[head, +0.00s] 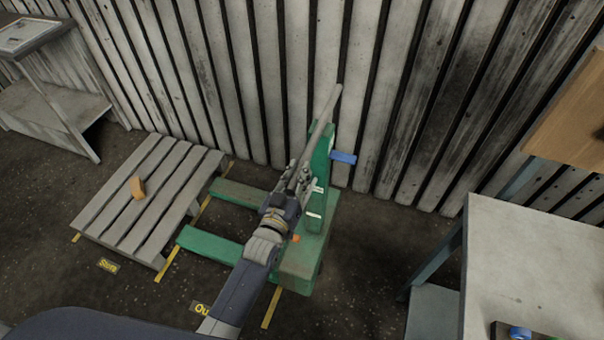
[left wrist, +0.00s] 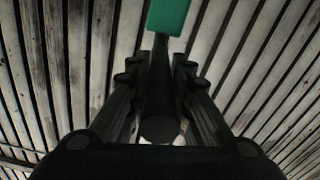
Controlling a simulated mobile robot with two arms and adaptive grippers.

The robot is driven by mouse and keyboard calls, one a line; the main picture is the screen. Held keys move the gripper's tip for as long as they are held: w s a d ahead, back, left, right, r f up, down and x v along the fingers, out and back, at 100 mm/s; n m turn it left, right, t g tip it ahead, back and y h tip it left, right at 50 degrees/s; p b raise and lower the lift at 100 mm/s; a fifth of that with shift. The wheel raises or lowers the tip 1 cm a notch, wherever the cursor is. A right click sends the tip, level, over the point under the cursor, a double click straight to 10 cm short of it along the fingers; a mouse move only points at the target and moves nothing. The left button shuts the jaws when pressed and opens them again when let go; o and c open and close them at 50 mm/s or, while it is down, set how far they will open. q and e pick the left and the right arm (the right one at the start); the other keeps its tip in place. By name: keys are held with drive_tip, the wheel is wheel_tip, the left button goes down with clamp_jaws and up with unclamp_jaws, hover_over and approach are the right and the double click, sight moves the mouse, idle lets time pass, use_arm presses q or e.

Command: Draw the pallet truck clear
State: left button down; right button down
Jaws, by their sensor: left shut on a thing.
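The green pallet truck (head: 310,248) stands on the dark floor near the slatted wall, its two forks (head: 212,246) reaching left. A grey bar, the truck's handle (head: 326,108), rises from its upright green column. My left gripper (head: 299,176) is shut on the handle. In the left wrist view the dark handle (left wrist: 160,110) runs between the fingers, and a green piece of the truck (left wrist: 170,16) shows at the top. My right gripper is not in view.
An orange-brown block (head: 137,187) lies on the pallet. Yellow floor strips (head: 170,263) and labels mark the floor. A blue tab (head: 344,157) sticks out beside the column. A grey table (head: 540,260) stands at right, and a bench (head: 50,105) at far left. Floor between truck and table is clear.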

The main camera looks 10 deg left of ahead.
use_arm(q)
drive_tip(key=shift+f, duration=0.1)
drive_tip(key=c, duration=1.6)
unclamp_jaws()
drive_tip(key=shift+o, duration=0.8)
drive_tip(key=shift+a, duration=0.1)
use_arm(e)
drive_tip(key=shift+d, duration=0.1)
use_arm(q)
drive_tip(key=shift+s, duration=0.15)
drive_tip(key=v, duration=1.1)
drive_tip(key=shift+s, duration=0.4)
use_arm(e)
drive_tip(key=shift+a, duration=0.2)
